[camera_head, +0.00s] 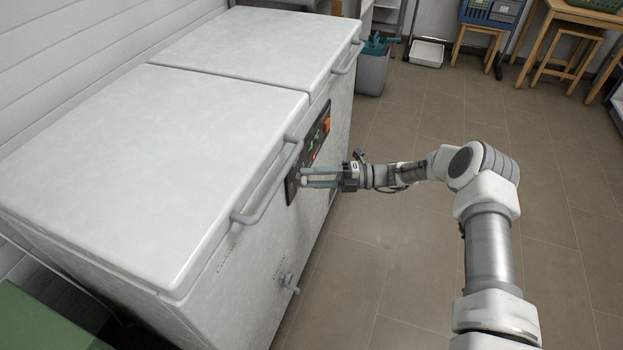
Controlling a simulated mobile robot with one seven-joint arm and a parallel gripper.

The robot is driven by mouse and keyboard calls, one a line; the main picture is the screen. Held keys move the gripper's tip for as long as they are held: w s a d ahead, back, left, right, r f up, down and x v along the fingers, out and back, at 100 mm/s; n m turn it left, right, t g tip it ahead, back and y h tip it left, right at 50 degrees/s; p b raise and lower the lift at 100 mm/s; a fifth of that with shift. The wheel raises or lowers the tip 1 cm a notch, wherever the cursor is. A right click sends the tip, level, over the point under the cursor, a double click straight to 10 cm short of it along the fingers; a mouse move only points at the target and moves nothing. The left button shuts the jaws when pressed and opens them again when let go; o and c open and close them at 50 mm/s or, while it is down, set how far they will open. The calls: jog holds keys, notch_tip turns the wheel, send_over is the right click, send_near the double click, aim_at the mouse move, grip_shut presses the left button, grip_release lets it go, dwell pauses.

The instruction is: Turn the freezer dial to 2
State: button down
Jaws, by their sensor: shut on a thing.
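A white chest freezer (220,150) with two lids fills the left half. A narrow dark control panel (309,150) is on its front face, with green markings, a small red light and an orange switch (326,124). My gripper (304,177) reaches in from the right, with its fingers at the near, lower end of this panel. It is shut on the freezer dial there. The fingers hide the dial, so its pointer and setting cannot be read.
A lid handle (268,188) runs close to the left of my gripper, and another (347,60) is on the far lid. A drain tap (287,282) sticks out low on the front. A grey bin (372,72) stands beyond the freezer. The tiled floor (400,270) is clear.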

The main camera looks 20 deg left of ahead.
dwell(0.3)
jog(key=shift+c, duration=1.9)
grip_release()
jog(key=v, duration=1.7)
jog(key=shift+d+p, duration=0.2)
jog(key=shift+p, duration=0.25)
jog(key=shift+r, duration=0.1)
